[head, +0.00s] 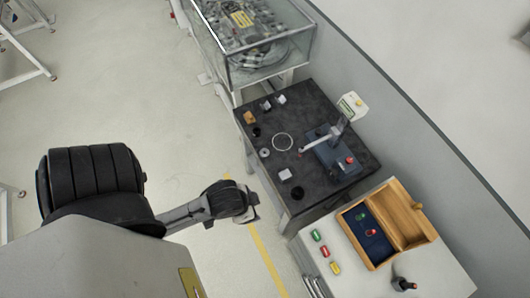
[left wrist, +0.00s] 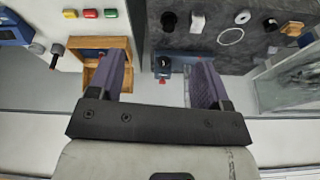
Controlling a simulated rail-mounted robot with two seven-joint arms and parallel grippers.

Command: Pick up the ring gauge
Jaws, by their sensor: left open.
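A small grey ring with a dark hole, which looks like the ring gauge (head: 265,153), lies on the dark table (head: 315,97) near its left edge. It also shows as a small grey piece near the top of the left wrist view (left wrist: 242,17). A thin white circle (head: 282,142) is close to its right; I cannot tell if it is a mark or an object. My left gripper (head: 251,209) is beside the table's near left corner, apart from the ring gauge. In the left wrist view its two fingers (left wrist: 162,62) are spread with nothing held. My right gripper is not in view.
A blue-based device (head: 335,155) stands to the right. A glass case (head: 270,60) is behind; a wooden box (head: 408,215) sits on the near white table.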

